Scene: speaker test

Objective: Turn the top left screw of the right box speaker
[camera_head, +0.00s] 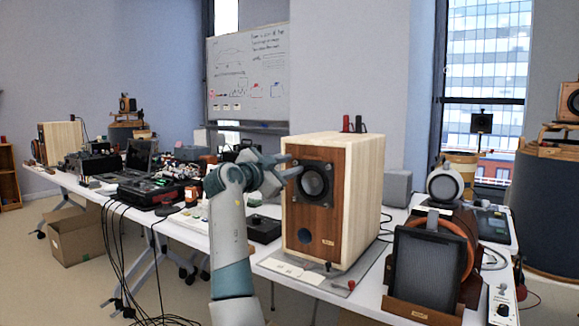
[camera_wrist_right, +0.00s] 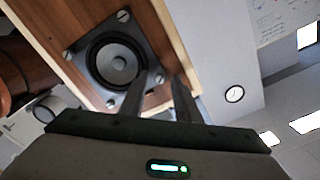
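The box speaker (camera_head: 358,210) stands upright on the table, with a reddish-brown front and pale wood sides. Its round driver (camera_head: 314,183) sits in a dark square plate with screws at the corners; the driver (camera_wrist_right: 118,63) also shows tilted in the right wrist view. My right gripper (camera_head: 294,165) reaches from the left to the plate's top left corner. In the wrist view, its two fingers (camera_wrist_right: 159,80) are apart, with a silver slotted screw (camera_wrist_right: 160,79) showing between their tips. Contact cannot be told. My left gripper is not in view.
A dark-grilled speaker (camera_head: 427,268) stands close at the right front. A grey mat (camera_head: 330,286) lies under the box speaker. Electronics and a laptop (camera_head: 140,156) crowd the table's left part. Another wooden box (camera_head: 64,137) stands at the far left.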

